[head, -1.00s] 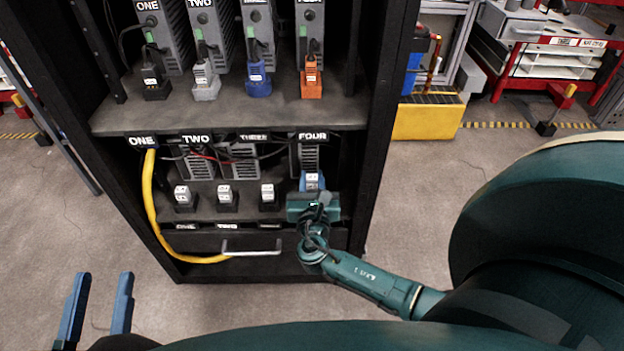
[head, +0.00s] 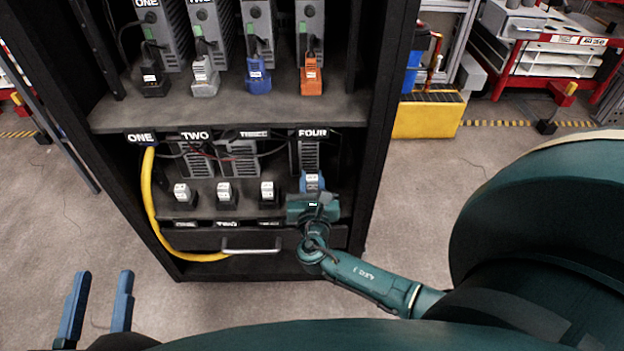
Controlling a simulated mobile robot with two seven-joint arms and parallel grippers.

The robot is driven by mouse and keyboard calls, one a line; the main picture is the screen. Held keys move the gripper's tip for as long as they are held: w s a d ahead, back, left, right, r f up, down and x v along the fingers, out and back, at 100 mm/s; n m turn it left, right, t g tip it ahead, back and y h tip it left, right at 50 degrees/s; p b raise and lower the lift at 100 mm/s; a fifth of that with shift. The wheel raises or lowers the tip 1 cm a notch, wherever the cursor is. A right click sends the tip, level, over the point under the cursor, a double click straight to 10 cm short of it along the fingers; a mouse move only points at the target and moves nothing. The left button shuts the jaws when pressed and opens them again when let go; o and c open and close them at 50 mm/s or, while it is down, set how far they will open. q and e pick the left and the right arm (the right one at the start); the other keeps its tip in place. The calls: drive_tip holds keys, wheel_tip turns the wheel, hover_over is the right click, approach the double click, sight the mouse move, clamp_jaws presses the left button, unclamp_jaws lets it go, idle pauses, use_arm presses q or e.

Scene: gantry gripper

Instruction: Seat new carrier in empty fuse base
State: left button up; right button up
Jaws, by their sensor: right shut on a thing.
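My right gripper (head: 312,190) reaches into the lower bay of the cabinet at the position labelled FOUR. Its blue fingers are shut, and the thing between them is mostly hidden by the fingers and the gripper body; a small pale top shows there. The fuse base at FOUR is hidden behind this gripper, so I cannot tell whether the held carrier touches it. Black bases with white-topped carriers stand at ONE (head: 182,194), TWO (head: 225,193) and THREE (head: 268,192). My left gripper (head: 97,300) is open and empty at the lower left, outside the cabinet.
The upper shelf (head: 230,113) holds several grey units with black, grey, blue and orange plugs. A yellow cable (head: 149,200) runs down the cabinet's left side. A drawer with a handle (head: 251,246) lies below the bases. A yellow box (head: 428,117) stands to the right.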

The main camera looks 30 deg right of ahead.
use_arm(q)
drive_tip(key=shift+f+b, duration=0.55)
drive_tip(key=shift+b, duration=0.05)
use_arm(e)
drive_tip(key=shift+f, duration=0.9)
drive_tip(key=shift+f, duration=0.3)
use_arm(q)
drive_tip(key=shift+f, duration=0.35)
use_arm(e)
drive_tip(key=o, duration=1)
drive_tip(key=shift+o, duration=0.2)
